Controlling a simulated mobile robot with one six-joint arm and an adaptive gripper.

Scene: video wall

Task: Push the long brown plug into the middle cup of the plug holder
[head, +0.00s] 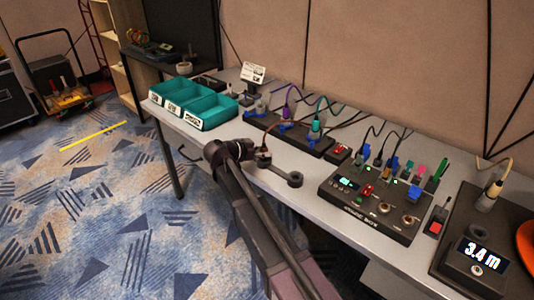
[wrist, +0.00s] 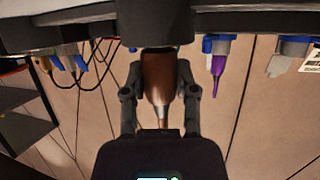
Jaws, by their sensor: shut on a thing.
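The long brown plug (wrist: 158,75) stands between the two fingers of my gripper (wrist: 157,84), which is shut on it. In the wrist view its wide end meets a dark round cup (wrist: 156,25) of the plug holder. I cannot tell how deep it sits inside. In the head view the plug (head: 263,155) is small and dark beside my gripper. The black plug holder (head: 295,180) lies near the bench's front edge, with its right-hand round cup clear to see. My arm hides its left part.
A dark strip (head: 310,138) with purple and green plugs stands behind. A control box (head: 368,205) with several plugs is to the right. Teal bins (head: 205,110) stand at the left. Cables hang behind the strip. Free bench top is narrow along the front.

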